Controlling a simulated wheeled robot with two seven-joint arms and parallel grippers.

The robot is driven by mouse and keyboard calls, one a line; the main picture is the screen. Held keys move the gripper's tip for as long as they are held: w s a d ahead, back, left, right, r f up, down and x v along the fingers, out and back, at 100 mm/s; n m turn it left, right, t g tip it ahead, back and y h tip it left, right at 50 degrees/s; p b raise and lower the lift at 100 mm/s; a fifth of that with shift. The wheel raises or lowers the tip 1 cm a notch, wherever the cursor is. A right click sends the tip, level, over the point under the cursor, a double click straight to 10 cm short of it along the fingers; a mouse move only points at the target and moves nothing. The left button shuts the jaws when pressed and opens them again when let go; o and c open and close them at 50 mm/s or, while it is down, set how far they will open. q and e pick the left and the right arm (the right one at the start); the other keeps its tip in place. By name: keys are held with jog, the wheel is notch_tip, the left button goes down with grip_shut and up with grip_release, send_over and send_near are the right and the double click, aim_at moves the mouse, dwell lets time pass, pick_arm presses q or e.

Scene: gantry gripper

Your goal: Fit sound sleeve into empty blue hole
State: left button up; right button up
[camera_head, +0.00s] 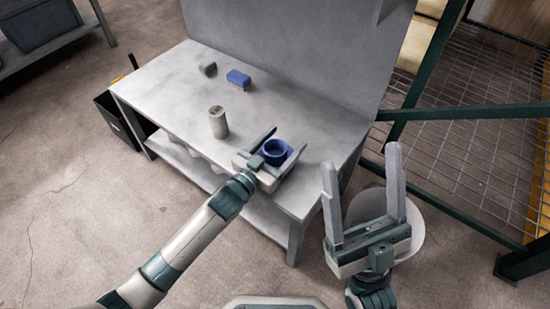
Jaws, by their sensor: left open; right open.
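A blue block with a raised round ring (275,149) sits near the right front edge of the grey table. The ring looks empty, but its inside is small in the picture. My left gripper (290,137) is open, with its fingers to either side of the blue block; I cannot tell whether they touch it. A beige-grey cylinder (218,122), possibly the sleeve, stands upright on the table, left of my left gripper; its condition cannot be judged. My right gripper (360,156) is open and empty, off the table's right side.
A blue brush-like block (238,79) and a small grey lump (208,69) lie at the table's back. A white bucket (411,232) stands behind my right gripper. Several pale items are on the lower shelf. A dark bin (118,122) stands left; green-framed mesh is right.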

pick_arm(q)
jog(key=shift+c, duration=0.7)
jog(key=c, duration=1.1)
jog(key=shift+c, duration=0.2)
